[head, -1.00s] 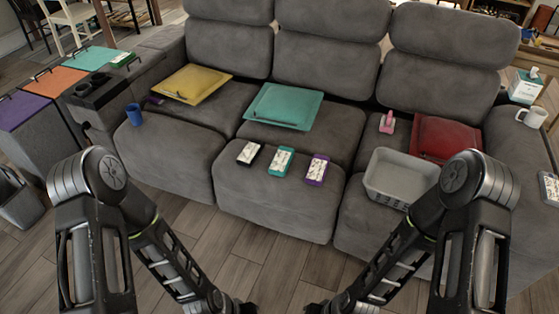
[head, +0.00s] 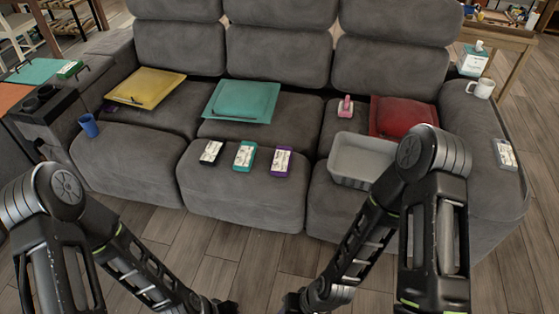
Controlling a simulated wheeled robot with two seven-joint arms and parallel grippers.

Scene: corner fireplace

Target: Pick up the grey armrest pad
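A small flat grey pad (head: 505,154) with a pale patterned top lies on the sofa's right armrest, at the right of the head view. It looks like the grey armrest pad. Nothing covers it. My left gripper (head: 225,308) is at the bottom edge, mostly cut off. My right gripper (head: 294,303) is low at the bottom centre, partly cut off. Both are in front of the sofa, well away from the pad. I cannot tell whether their fingers are open, and I see nothing held.
The grey sofa (head: 240,195) holds a grey bin (head: 358,160), red (head: 400,115), teal (head: 242,100) and yellow (head: 146,86) cushions, and several small patterned pads (head: 244,156). A white mug (head: 481,88) and tissue box (head: 473,60) stand beyond the pad. Floor in front is clear.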

